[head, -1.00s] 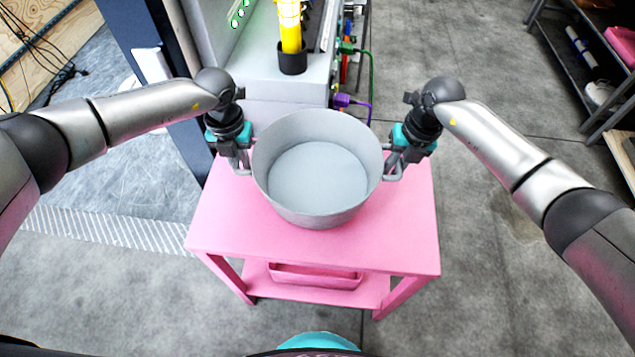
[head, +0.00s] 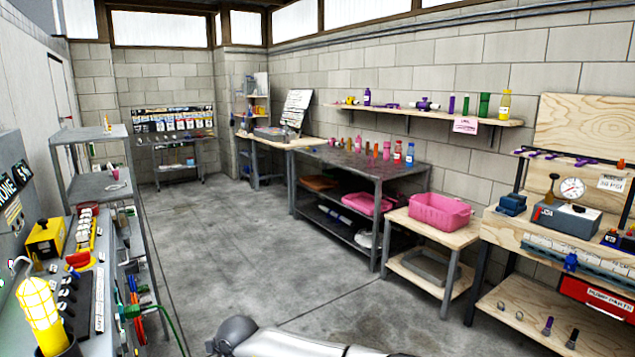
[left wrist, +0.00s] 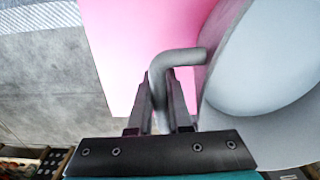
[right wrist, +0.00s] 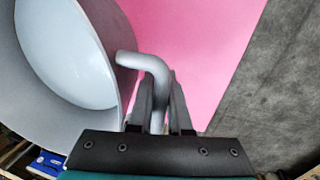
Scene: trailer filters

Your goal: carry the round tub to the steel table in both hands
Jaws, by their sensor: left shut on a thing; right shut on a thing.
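The round grey tub shows in part in the left wrist view (left wrist: 265,65) and the right wrist view (right wrist: 65,60); the head view now leaves it out. My left gripper (left wrist: 161,95) is shut on one bent-rod handle of the tub. My right gripper (right wrist: 161,95) is shut on the opposite handle. The pink table top (left wrist: 130,40) lies beneath the tub; I cannot tell whether the tub touches it. The steel table (head: 350,162) stands along the right wall in the head view, with several bottles and small items on its top.
A low wooden table (head: 445,240) with a pink bin (head: 440,212) stands right of the steel table, then a workbench (head: 530,235). A grey bench with a yellow lamp (head: 40,303) and a shelf rack (head: 95,185) line the left. Open concrete floor (head: 235,240) lies between.

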